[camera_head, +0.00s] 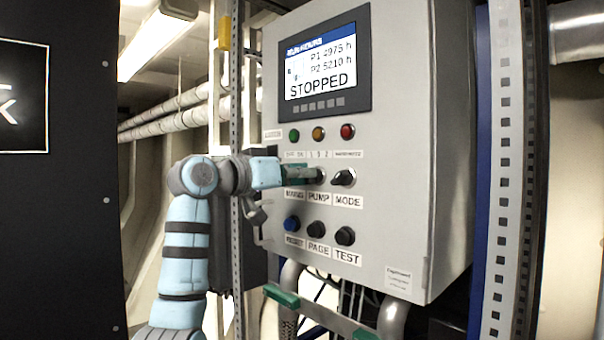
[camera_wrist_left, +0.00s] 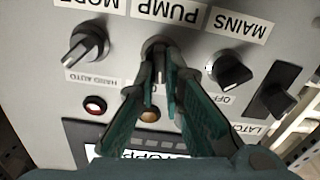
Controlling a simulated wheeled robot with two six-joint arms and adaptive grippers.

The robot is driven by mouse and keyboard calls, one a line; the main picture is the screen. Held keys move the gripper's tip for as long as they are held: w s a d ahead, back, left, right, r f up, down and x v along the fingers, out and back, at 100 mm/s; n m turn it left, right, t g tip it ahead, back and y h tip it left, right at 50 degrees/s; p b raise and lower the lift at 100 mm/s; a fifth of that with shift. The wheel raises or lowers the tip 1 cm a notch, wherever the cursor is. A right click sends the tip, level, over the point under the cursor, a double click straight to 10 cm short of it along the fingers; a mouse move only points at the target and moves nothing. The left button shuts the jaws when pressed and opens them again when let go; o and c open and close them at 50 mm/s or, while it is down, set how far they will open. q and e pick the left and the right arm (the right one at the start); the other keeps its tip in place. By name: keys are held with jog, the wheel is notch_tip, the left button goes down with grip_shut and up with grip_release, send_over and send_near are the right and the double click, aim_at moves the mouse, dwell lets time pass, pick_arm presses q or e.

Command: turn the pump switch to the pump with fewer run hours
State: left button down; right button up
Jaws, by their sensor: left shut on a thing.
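The control panel's screen (camera_head: 320,68) reads RUN HOURS, P1 4975 h, P2 5210 h and STOPPED. The pump switch (camera_head: 320,177) is in the middle of the upper knob row, above the PUMP label. In the left wrist view, turned upside down, the pump switch (camera_wrist_left: 160,47) sits between the fingertips. My left gripper (camera_head: 308,174) reaches in from the left and is shut on the switch; its fingers also show in the left wrist view (camera_wrist_left: 161,78). The fingers hide much of the knob, so I cannot tell its exact pointing. My right gripper is not in view.
The MODE knob (camera_head: 343,178) is close to the right of the pump switch, and the MAINS knob (camera_wrist_left: 230,70) is on its other side. Lamps (camera_head: 318,134) are above; blue and black buttons (camera_head: 317,229) are below. Pipes (camera_head: 392,318) run under the cabinet (camera_head: 420,150).

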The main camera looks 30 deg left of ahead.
pick_arm(q)
jog(key=shift+a+n, duration=0.2)
jog(key=shift+n, duration=3.3)
jog(key=c, duration=1.7)
grip_release()
jog(key=shift+a, duration=0.1)
jog(key=v, duration=1.2)
